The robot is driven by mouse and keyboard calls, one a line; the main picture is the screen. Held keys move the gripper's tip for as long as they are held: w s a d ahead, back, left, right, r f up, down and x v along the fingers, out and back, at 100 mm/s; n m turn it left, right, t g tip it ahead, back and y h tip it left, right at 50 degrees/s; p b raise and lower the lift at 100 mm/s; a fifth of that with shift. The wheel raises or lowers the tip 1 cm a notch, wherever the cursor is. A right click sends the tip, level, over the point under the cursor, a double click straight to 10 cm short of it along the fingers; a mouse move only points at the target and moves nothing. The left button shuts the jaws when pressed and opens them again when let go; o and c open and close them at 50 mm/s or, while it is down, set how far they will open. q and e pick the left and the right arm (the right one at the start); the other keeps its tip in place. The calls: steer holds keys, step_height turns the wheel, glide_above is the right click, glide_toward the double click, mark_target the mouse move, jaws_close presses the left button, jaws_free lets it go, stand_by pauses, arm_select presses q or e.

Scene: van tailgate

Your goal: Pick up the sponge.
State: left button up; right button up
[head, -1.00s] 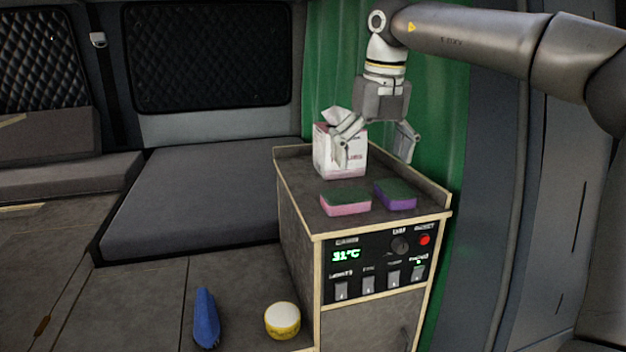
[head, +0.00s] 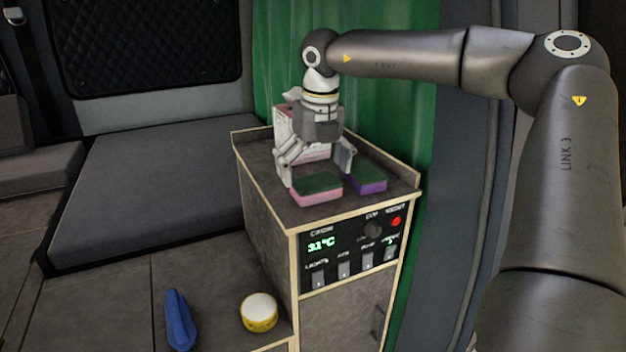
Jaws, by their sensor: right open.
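Two sponges lie on the top of the small cabinet in the head view. The pink sponge (head: 316,190) with a dark green top is on the left, near the front edge. The purple sponge (head: 369,180) with a dark green top is just to its right. My right gripper (head: 318,176) is open and low over the cabinet top, pointing down. Its fingers are spread behind the pink sponge, one at its left end and one near the gap between the sponges. I cannot tell whether they touch either sponge. My left gripper is not in view.
A white and pink tissue box (head: 287,122) stands behind my right gripper, partly hidden. The cabinet (head: 262,190) has a raised rim at the back and a switch panel (head: 350,245) in front. A blue brush (head: 179,320) and a yellow-white round tub (head: 259,312) sit lower at left.

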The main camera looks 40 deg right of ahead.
mark_target(317, 182)
steer(key=shift+s+d+f+p, duration=0.1)
steer(key=shift+d+f+p, duration=0.15)
steer(key=shift+f, duration=0.4)
steer(key=shift+s+d+f+p, duration=0.1)
steer(key=shift+f+p, duration=0.25)
steer(key=shift+f, duration=0.25)
steer(key=shift+w+d+f, duration=0.1)
steer(key=shift+f, duration=0.1)
steer(key=shift+w, duration=0.1)
steer(key=shift+a, duration=0.25)
steer(key=c, duration=0.4)
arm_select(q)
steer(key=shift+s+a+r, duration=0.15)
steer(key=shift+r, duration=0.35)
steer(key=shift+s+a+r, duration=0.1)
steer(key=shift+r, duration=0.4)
arm_select(e)
steer(key=shift+d, duration=0.1)
steer(key=shift+c, duration=0.9)
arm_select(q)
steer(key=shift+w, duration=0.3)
arm_select(e)
steer(key=shift+r, duration=0.15)
